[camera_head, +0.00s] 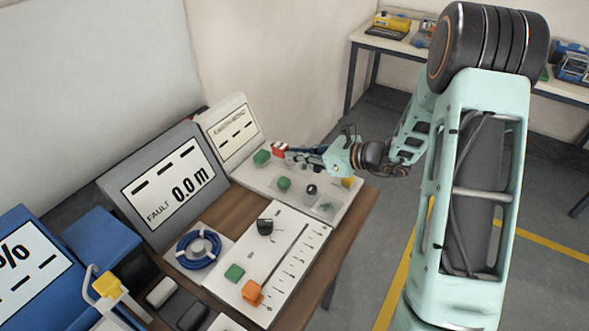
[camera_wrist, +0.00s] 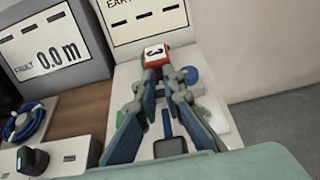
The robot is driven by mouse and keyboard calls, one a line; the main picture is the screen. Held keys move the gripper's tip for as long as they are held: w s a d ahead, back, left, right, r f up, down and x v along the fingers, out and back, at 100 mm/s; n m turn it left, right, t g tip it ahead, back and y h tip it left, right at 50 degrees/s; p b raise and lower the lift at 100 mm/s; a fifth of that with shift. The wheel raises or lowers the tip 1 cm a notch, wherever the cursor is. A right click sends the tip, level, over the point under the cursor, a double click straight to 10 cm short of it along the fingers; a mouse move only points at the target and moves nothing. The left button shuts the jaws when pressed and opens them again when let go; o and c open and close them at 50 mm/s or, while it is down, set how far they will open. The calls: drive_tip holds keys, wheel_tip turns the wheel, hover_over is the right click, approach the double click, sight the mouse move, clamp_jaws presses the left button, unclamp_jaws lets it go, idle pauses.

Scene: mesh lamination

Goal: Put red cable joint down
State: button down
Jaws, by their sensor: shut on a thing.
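The red cable joint (camera_head: 279,148) is at the tip of my gripper (camera_head: 290,152), over the far part of the white board (camera_head: 337,214) in front of the earth display. In the wrist view my gripper (camera_wrist: 158,66) is shut on the red cable joint (camera_wrist: 156,54), which has a white face with a dark mark. A green edge shows at its left, perhaps the green block (camera_head: 261,157) behind it. I cannot tell whether the joint touches the board.
The board also bears a green block (camera_head: 284,183), a black knob (camera_head: 311,190) and a yellow block (camera_head: 346,182). The earth display (camera_head: 233,133) stands close behind. A nearer white panel (camera_head: 285,262) holds an orange block (camera_head: 252,292). A blue cable coil (camera_head: 198,249) lies left.

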sight(295, 177)
drive_tip(key=shift+s+a+f, duration=0.25)
drive_tip(key=shift+s+f, duration=0.15)
drive_tip(key=shift+f, duration=0.1)
drive_tip(key=shift+s+f, duration=0.2)
drive_tip(key=shift+f, duration=1.55)
drive_tip(key=shift+f+b, duration=0.2)
drive_tip(key=shift+b, duration=0.15)
drive_tip(key=c, duration=2.3)
unclamp_jaws()
drive_tip(key=shift+c, duration=0.2)
drive_tip(key=shift+r, duration=0.2)
